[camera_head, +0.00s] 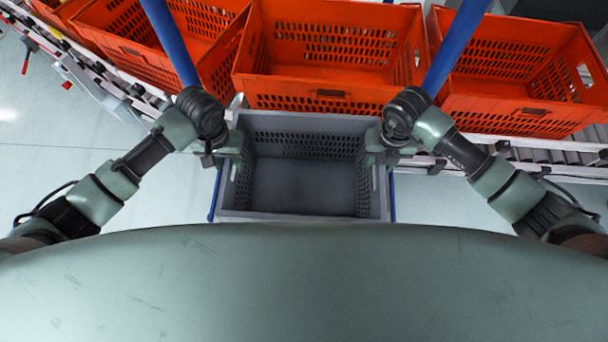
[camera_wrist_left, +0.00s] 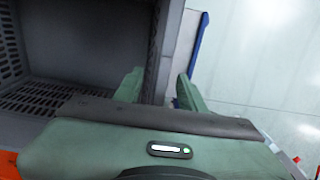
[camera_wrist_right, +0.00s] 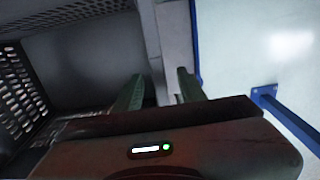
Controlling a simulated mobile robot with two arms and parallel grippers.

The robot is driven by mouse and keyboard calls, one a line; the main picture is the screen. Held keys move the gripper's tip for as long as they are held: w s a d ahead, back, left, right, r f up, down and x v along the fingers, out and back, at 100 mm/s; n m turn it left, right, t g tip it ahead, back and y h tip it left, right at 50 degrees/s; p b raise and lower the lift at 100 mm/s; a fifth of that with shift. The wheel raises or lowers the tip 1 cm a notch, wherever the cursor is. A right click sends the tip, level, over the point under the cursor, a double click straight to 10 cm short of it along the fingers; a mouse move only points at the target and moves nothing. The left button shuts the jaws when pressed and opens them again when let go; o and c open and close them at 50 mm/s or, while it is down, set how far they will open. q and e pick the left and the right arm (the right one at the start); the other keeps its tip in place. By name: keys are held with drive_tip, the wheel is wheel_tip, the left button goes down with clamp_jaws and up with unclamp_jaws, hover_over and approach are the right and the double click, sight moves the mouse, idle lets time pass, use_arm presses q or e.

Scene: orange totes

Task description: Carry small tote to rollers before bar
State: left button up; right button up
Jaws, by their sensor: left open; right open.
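A small grey tote (camera_head: 304,215), empty with perforated walls, stands in front of my body in the head view. My left gripper (camera_head: 228,160) is at its left wall and my right gripper (camera_head: 378,157) is at its right wall. In the left wrist view the open fingers (camera_wrist_left: 158,88) straddle the tote's side wall (camera_wrist_left: 166,50), with gaps beside it. In the right wrist view the open fingers (camera_wrist_right: 160,90) stand on either side of the other side wall (camera_wrist_right: 175,45). The rollers (camera_head: 545,154) run behind the grey tote, partly hidden by orange totes.
Several orange totes (camera_head: 331,96) stand in a row on the conveyor, close behind the grey tote. Two blue bars (camera_head: 170,42) (camera_head: 455,45) slant above them. A blue frame (camera_head: 214,197) shows beside the grey tote. The floor (camera_head: 175,190) is clear to the left and right.

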use_arm(q)
clamp_jaws()
use_arm(e)
clamp_jaws()
use_arm(q)
drive_tip(key=shift+r, duration=0.1)
use_arm(e)
drive_tip(key=shift+r, duration=0.1)
idle(0.9)
